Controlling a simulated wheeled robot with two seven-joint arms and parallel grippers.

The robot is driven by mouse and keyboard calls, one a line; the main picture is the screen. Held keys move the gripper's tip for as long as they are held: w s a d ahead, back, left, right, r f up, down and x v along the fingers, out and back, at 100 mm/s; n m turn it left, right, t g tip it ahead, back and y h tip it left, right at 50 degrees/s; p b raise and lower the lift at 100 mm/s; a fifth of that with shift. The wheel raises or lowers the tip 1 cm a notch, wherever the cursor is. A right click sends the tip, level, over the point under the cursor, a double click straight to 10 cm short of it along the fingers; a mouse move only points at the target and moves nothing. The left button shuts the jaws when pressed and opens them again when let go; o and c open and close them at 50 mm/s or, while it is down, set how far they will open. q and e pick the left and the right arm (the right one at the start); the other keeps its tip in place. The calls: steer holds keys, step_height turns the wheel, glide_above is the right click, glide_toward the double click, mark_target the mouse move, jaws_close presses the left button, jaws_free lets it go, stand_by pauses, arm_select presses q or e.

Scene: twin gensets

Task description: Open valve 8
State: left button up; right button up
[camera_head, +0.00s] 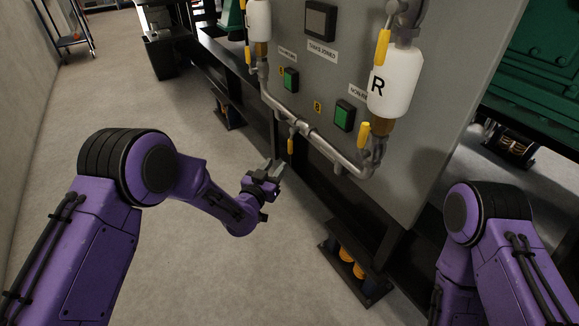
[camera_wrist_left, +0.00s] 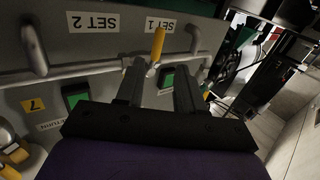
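Several yellow valve handles show on the grey panel's pipework; I cannot read which one is valve 8. One yellow handle (camera_head: 291,145) hangs down from the middle of the horizontal pipe (camera_head: 310,133). Others are the lower right handle (camera_head: 363,133), the upper right handle (camera_head: 384,48) and the upper left handle (camera_head: 248,55). My left gripper (camera_head: 274,168) is below and left of the middle handle. In the wrist view a yellow handle (camera_wrist_left: 157,44) appears beyond the gap between the open, empty left fingers (camera_wrist_left: 160,75). My right gripper is out of view.
A white bottle marked R (camera_head: 396,82) and another white bottle (camera_head: 259,20) are on the panel. Green buttons (camera_head: 344,115) sit beside the pipes. A yellow tag 7 (camera_wrist_left: 33,104) shows in the wrist view. Dark base frame (camera_head: 345,220) runs below; floor at left is clear.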

mark_target(289, 146)
arm_select(q)
steer(key=x, duration=0.3)
steer(key=b+x, duration=0.1)
steer(key=x, duration=0.3)
steer(key=r+b+x, duration=0.1)
steer(key=x, duration=0.3)
steer(key=shift+d, duration=0.25)
jaws_close()
